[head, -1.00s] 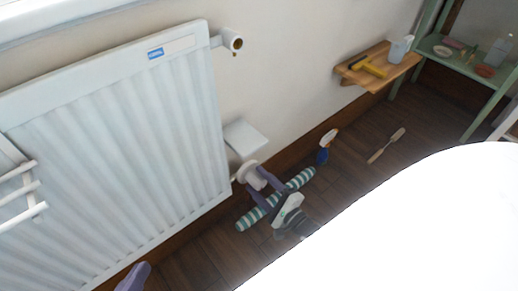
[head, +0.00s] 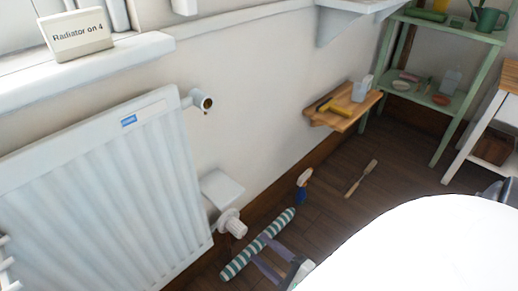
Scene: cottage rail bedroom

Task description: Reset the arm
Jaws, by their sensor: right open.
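My right gripper (head: 259,249) shows at the bottom centre, with its two purple-grey fingers spread apart and nothing seen between them but floor and part of a striped roll. Its wrist is partly hidden by a large white shape in the foreground. The green-and-white striped roll (head: 234,268) lies on the dark floor below the radiator valve. The fingertips overlap the roll in the picture; I cannot tell whether they touch it. My left gripper is not in view.
A white radiator (head: 100,190) with a valve knob (head: 231,223) stands at left. A blue-and-white bottle (head: 302,188) and a wooden brush-like tool (head: 361,179) lie near the wall. A wooden wall shelf (head: 345,118) and a green shelf unit (head: 452,103) stand beyond.

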